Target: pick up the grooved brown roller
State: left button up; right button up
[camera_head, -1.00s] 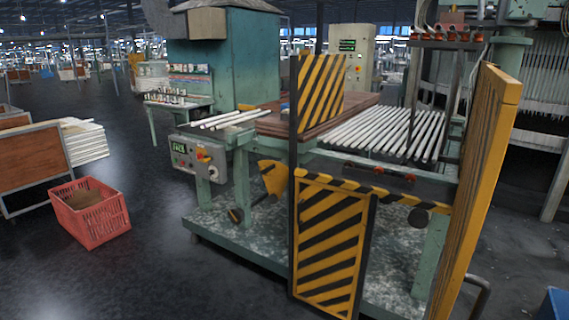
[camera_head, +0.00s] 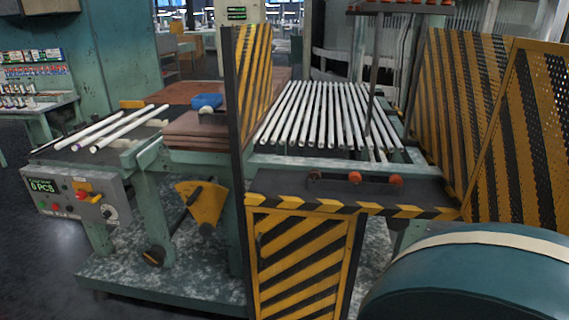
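I cannot make out a grooved brown roller for certain in the head view. Long white glass tubes (camera_head: 318,115) lie side by side on the machine's rack, and a few more tubes (camera_head: 128,128) lie on the left bench. Brown layered slabs (camera_head: 197,137) sit between them, with a small blue box (camera_head: 207,101) on top. Neither of my grippers is in view.
A yellow-black striped panel (camera_head: 303,265) stands in front of the machine. A striped perforated guard (camera_head: 500,130) is at the right. A large teal rounded body (camera_head: 475,280) fills the lower right. A control box (camera_head: 80,198) hangs at the left. Dark floor (camera_head: 40,265) is clear at lower left.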

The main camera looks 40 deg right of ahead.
aim_at(315, 174)
jog(key=i+z, duration=0.1)
jog(key=i, duration=0.7)
jog(key=i+j+z, duration=0.1)
jog(key=i, duration=0.7)
jog(key=i+j+z, duration=0.1)
jog(key=z, duration=3.4)
